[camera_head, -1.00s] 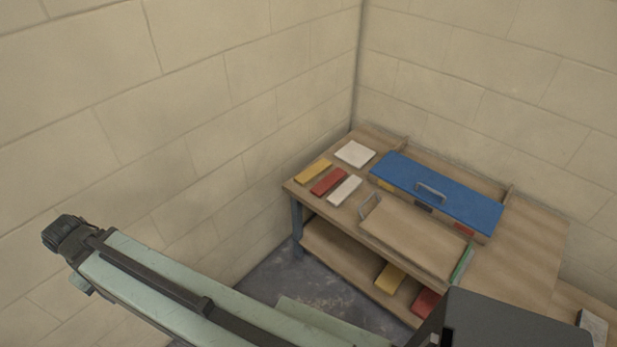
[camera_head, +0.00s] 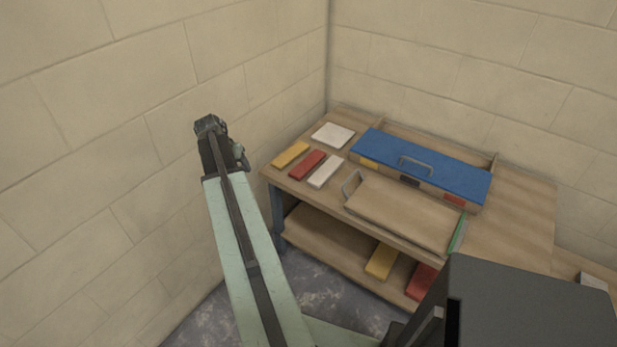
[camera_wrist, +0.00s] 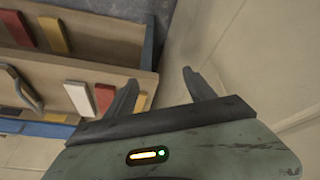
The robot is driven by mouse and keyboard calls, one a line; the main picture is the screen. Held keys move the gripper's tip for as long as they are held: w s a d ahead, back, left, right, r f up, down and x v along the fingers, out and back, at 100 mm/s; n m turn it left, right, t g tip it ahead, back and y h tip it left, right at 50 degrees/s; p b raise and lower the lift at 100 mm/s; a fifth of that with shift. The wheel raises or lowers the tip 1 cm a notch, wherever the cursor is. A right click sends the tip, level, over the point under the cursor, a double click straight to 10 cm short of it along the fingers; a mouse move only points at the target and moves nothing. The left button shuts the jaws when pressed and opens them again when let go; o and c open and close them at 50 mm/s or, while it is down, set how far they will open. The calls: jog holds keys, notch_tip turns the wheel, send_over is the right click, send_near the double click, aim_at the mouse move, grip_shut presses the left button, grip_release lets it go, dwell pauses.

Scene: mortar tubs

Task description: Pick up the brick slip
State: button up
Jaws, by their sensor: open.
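Three flat slips lie side by side on the table's near left corner: a yellow one (camera_head: 290,154), a red one (camera_head: 307,164) and a white one (camera_head: 325,171). I cannot tell which is the brick slip; red looks most brick-like. They also show in the wrist view as yellow (camera_wrist: 140,102), red (camera_wrist: 104,97) and white (camera_wrist: 80,98). My gripper (camera_wrist: 162,88) is open and empty, its fingers spread. It is left of the slips in the head view, apart from them. The fingertips do not show clearly there.
A white square tile (camera_head: 333,136) lies behind the slips. A blue-lidded box (camera_head: 440,168) and a handled board (camera_head: 400,212) take up the middle. A lower shelf holds a yellow piece (camera_head: 382,261) and a red piece (camera_head: 421,281). Block walls (camera_head: 110,110) stand close at left and behind.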

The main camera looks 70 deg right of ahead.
aim_at(309, 163)
jog(key=s+d+f+m+b, duration=0.1)
jog(key=s+d, duration=0.5)
jog(key=s+d+f+m+g+h+b, duration=0.1)
jog(key=s+d+m, duration=0.1)
jog(key=s+d, duration=0.3)
jog(key=s+d+f+m, duration=0.1)
jog(key=s+d+m, duration=0.1)
jog(key=s+d, duration=0.4)
jog(key=shift+s+d+f+g+b, duration=0.1)
jog(key=shift+s+d+g+b, duration=0.2)
jog(key=shift+b, duration=0.1)
jog(key=shift+s+d, duration=0.15)
jog(key=shift+s, duration=0.1)
jog(key=shift+b+x, duration=1.15)
jog(key=shift+x, duration=0.1)
jog(key=b+x, duration=0.4)
jog(key=x, duration=0.1)
jog(key=shift+w+d+f+b, duration=0.15)
jog(key=shift+w+d+b, duration=0.1)
jog(key=shift+b, duration=0.05)
jog(key=shift+r, duration=0.2)
grip_shut()
jog(key=shift+r+p, duration=0.1)
jog(key=shift+p, duration=0.2)
